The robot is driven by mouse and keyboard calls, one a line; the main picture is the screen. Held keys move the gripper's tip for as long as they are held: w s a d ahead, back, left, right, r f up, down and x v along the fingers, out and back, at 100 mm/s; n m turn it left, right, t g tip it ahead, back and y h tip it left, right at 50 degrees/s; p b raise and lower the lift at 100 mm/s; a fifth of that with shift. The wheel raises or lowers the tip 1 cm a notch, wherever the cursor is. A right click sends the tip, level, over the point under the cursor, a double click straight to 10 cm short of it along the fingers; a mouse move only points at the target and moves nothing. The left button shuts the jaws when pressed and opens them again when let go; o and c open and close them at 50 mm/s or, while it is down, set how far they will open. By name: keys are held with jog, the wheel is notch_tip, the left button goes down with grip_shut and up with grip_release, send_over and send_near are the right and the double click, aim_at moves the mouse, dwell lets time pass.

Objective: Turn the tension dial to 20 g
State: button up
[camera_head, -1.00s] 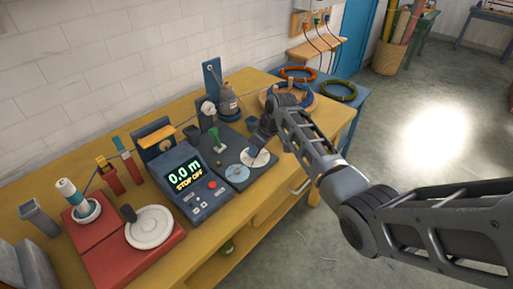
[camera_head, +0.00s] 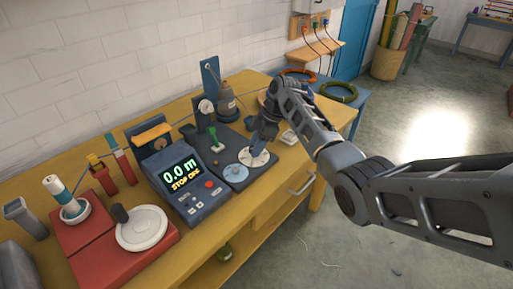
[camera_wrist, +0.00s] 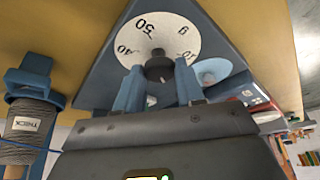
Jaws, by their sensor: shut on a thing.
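The tension dial (camera_head: 258,159) is a white disc on a dark base plate, right of the display unit. In the wrist view its white face (camera_wrist: 185,38) carries black figures, with a dark round knob (camera_wrist: 157,68) at its middle. My gripper (camera_wrist: 158,88) has its two blue fingers on either side of this knob and is shut on it. In the head view my gripper (camera_head: 257,148) points down at the dial and hides part of it. I cannot read the dial's setting; some figures are hidden or cut off.
The display unit (camera_head: 185,181) reads 0.0 m. A pale blue disc (camera_head: 236,173) lies close beside the dial. A green lever (camera_head: 213,138) and a grey spool (camera_head: 227,101) stand behind. The floor at right is clear.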

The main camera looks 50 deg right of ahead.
jog(key=shift+n, duration=0.3)
jog(key=o, duration=1)
jog(key=shift+b+v, duration=0.35)
jog(key=shift+v, duration=3.6)
